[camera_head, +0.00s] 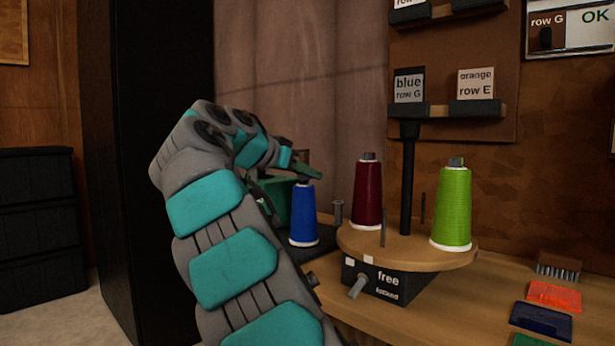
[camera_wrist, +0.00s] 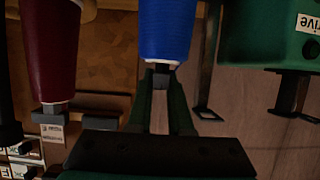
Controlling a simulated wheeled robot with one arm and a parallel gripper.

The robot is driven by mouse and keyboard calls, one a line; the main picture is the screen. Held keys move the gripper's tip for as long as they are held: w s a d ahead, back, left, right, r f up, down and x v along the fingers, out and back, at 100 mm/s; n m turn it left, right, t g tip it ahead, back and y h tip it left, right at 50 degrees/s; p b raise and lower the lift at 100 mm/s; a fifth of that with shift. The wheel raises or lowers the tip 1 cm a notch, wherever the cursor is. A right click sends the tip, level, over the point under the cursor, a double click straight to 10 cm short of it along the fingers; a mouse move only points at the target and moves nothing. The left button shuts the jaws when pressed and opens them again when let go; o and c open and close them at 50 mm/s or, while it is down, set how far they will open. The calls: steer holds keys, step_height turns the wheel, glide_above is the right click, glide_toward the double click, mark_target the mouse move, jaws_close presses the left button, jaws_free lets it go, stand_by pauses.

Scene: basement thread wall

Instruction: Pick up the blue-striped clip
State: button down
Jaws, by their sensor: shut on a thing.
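My gripper (camera_head: 306,172) reaches over the bench from the left. In the wrist view its two fingers (camera_wrist: 161,82) are shut on the narrow grey tip of a blue thread cone (camera_wrist: 167,30). In the head view the same blue cone (camera_head: 303,214) is upright below the fingers, its white lower rim at a dark base. I cannot tell whether it touches that base. I cannot make out a blue-striped clip in either view.
A round wooden turntable (camera_head: 368,250) right of the blue cone carries a maroon cone (camera_head: 367,196), a lime-green cone (camera_head: 453,208) and thin pegs. A green machine (camera_head: 276,202) stands behind my gripper. A brush (camera_head: 558,265) and coloured cards lie at the right.

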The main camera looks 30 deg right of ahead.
steer(key=shift+r+p, duration=0.55)
steer(key=shift+r, duration=0.75)
steer(key=shift+s+a+b, duration=0.3)
steer(key=shift+s, duration=0.35)
steer(key=shift+s+a+b, duration=0.25)
steer(key=shift+s, duration=0.35)
steer(key=s+a+r+b, duration=0.1)
steer(key=s+a, duration=0.4)
steer(key=s, duration=0.7)
steer(key=shift+a+r, duration=0.2)
steer(key=shift+a, duration=0.05)
